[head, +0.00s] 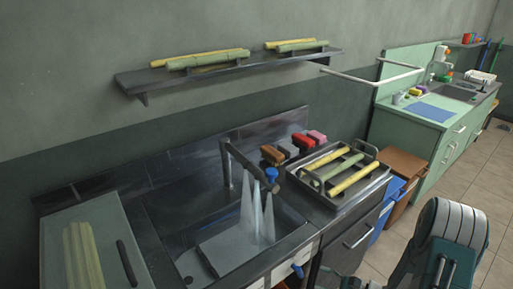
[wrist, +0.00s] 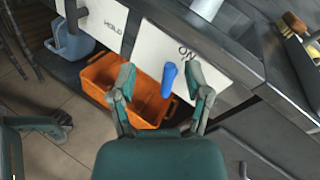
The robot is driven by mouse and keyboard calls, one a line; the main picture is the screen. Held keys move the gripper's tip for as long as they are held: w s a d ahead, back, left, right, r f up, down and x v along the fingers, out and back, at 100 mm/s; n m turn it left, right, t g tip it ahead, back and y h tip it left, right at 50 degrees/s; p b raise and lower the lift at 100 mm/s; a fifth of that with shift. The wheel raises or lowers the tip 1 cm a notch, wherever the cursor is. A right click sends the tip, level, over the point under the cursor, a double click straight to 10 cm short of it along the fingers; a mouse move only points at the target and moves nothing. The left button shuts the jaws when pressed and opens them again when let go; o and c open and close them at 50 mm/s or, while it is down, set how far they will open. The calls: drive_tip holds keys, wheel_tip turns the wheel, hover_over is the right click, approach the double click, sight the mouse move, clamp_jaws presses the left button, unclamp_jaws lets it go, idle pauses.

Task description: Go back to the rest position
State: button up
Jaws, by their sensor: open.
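In the wrist view my gripper (wrist: 160,75) is open, its two green fingers spread apart. A blue lever (wrist: 168,80) on a white panel marked "ON" (wrist: 185,50) shows between the fingers, and neither finger is seen closed on it. The lever also shows in the head view (head: 297,270) on the sink's front. In the head view part of my arm fills the lower right, and my gripper is not clearly seen there. Water (head: 257,215) runs from the tap (head: 240,160) into the metal sink (head: 180,228).
A tray (head: 345,200) of cane pieces stands right of the sink, with several brushes (head: 272,155) behind it. A wall shelf (head: 225,72) holds more cane. An orange crate (wrist: 105,75) and a blue bucket (wrist: 70,40) sit below the panels. Tiled floor (head: 480,170) is open at right.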

drive_tip(key=s+a+r+n+g+h, duration=0.2)
drive_tip(key=s+a+r+n+g, duration=0.25)
drive_tip(key=r, duration=0.35)
drive_tip(key=s+a+r+n+g+h, duration=0.35)
drive_tip(key=r+n, duration=0.25)
drive_tip(key=r, duration=0.2)
drive_tip(key=s+d+r+n+t+h, duration=0.3)
drive_tip(key=s+r+n+t+h, duration=0.2)
drive_tip(key=s+r+n+h, duration=0.3)
wheel_tip(320, 180, up, 6)
drive_tip(key=s+h, duration=0.1)
drive_tip(key=s, duration=0.2)
drive_tip(key=shift+r+t, duration=0.2)
drive_tip(key=shift+t, duration=0.1)
